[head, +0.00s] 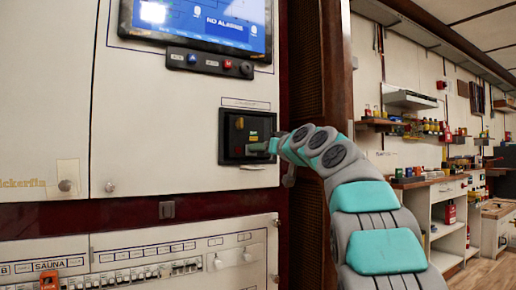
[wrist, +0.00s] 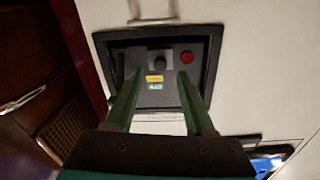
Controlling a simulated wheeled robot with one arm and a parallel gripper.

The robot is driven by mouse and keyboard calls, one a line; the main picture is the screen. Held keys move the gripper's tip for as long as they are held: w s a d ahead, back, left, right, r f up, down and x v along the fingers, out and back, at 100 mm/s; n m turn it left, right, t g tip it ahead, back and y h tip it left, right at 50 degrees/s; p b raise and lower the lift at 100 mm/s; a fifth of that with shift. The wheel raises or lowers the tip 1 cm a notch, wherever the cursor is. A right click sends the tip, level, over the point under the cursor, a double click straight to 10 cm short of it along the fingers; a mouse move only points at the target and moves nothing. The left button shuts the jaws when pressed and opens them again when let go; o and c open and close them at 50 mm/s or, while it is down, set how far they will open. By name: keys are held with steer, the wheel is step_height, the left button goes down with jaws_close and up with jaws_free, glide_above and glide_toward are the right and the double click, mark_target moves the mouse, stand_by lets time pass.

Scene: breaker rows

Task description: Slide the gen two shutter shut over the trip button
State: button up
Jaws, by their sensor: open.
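A black recessed panel (head: 248,112) is set in the pale wall cabinet, and its frame also shows in the wrist view (wrist: 205,45). In the wrist view, a red round button (wrist: 187,57) is uncovered at the panel's right. Beside it, a dark knob (wrist: 160,63), seemingly the shutter's handle, stands above small yellow (wrist: 154,79) and green (wrist: 155,87) labels. My gripper (head: 268,147) is in front of the panel's lower right. Its fingers (wrist: 160,84) are open and apart, with the knob framed between their tips. I cannot tell whether they touch it. The shutter's edges are unclear.
A lit screen (head: 203,20) and a switch strip (head: 209,63) are above the panel. Breaker rows (head: 135,272) are below. A wooden post (head: 337,70) stands right of the cabinet, close to my arm. Beyond it are shelves and a counter.

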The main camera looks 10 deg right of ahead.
steer(key=shift+p+x, duration=0.45)
steer(key=shift+x, duration=1)
steer(key=shift+f, duration=0.1)
jaws_close()
stand_by(0.4)
